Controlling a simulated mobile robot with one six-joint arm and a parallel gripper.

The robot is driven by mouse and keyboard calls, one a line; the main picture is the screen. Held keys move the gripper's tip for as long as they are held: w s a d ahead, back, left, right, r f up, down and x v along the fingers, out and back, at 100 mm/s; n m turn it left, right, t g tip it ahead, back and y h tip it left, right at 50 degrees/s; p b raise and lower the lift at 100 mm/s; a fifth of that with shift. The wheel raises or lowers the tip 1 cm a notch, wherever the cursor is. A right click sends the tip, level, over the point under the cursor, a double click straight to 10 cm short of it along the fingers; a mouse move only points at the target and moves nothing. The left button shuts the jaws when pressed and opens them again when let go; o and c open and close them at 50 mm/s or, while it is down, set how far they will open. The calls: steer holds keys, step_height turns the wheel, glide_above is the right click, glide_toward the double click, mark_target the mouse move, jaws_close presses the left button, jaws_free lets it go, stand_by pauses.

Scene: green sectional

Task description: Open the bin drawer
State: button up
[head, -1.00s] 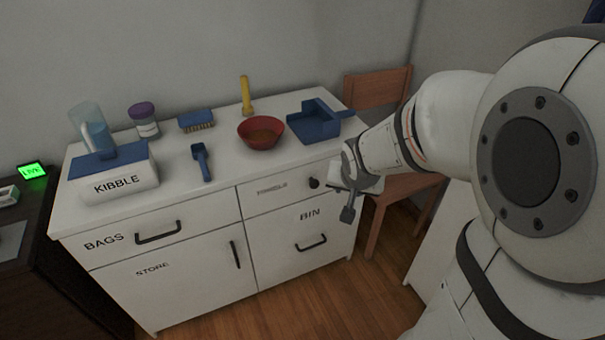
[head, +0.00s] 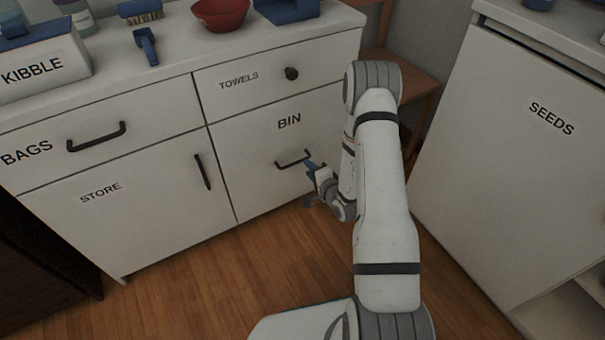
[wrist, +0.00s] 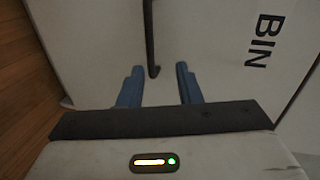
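The bin drawer (head: 262,152) is a white front marked BIN, at the lower right of the cabinet, and it is closed. Its dark bar handle (head: 293,162) is fixed below the label. My gripper (head: 311,166) is at the right end of this handle in the head view. In the wrist view, my gripper (wrist: 160,74) has its two blue fingers spread apart. The handle (wrist: 150,40) runs down from the top, and its near end lies between the fingertips. The fingers do not visibly touch it. The drawer label shows at the right.
A towels drawer (head: 240,82) is above, and a store door (head: 110,215) with a vertical handle is left. A white cabinet marked SEEDS (head: 500,150) stands at the right. Wooden floor (head: 270,265) lies open in front. A wooden chair (head: 412,75) is behind my arm.

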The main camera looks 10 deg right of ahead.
steer(key=f+b+x, duration=0.1)
steer(key=b+x, duration=0.2)
steer(key=x, duration=0.4)
steer(key=shift+a+f+m, duration=0.25)
steer(key=shift+f+m, duration=0.05)
steer(key=shift+w, duration=0.1)
steer(key=shift+c, duration=0.5)
jaws_close()
